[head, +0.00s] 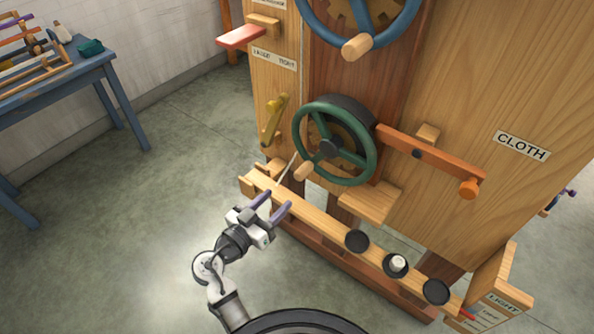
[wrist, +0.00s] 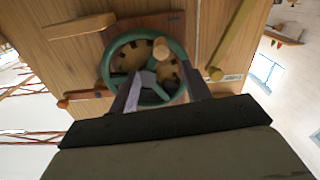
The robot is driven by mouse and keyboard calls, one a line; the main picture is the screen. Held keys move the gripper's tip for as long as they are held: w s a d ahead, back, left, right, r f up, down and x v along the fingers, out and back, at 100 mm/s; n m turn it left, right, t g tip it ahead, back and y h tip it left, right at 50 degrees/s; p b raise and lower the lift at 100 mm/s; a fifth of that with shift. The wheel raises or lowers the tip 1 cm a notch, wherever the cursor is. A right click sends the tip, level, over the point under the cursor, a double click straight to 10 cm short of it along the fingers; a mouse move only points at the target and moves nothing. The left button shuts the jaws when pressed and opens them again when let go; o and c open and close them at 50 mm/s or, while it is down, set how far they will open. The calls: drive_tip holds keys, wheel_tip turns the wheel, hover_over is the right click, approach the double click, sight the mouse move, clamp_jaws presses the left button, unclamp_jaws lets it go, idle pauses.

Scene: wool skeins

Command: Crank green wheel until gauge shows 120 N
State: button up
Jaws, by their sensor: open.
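The green wheel (head: 330,148) is mounted upright on the wooden machine, with a pale wooden crank knob (head: 304,170) at its lower left in the head view. In the wrist view the green wheel (wrist: 107,66) lies ahead and its knob (wrist: 162,50) shows near the upper right of the rim. My gripper (head: 278,199) is open and empty, below and to the left of the wheel, apart from the knob. In the wrist view my gripper's fingers (wrist: 164,75) overlap the wheel's lower part. I cannot make out a gauge in either view.
A blue wheel (head: 357,47) sits above. An orange-brown lever (head: 430,160) juts right of the green wheel, and a yellow lever (head: 272,118) is at its left. A wooden rail (head: 318,218) with black discs runs below. Floor at the left is clear up to a blue table (head: 60,80).

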sight(297, 178)
drive_tip(key=p+x, duration=0.3)
drive_tip(key=x, duration=0.9)
drive_tip(key=shift+p, duration=0.4)
clamp_jaws()
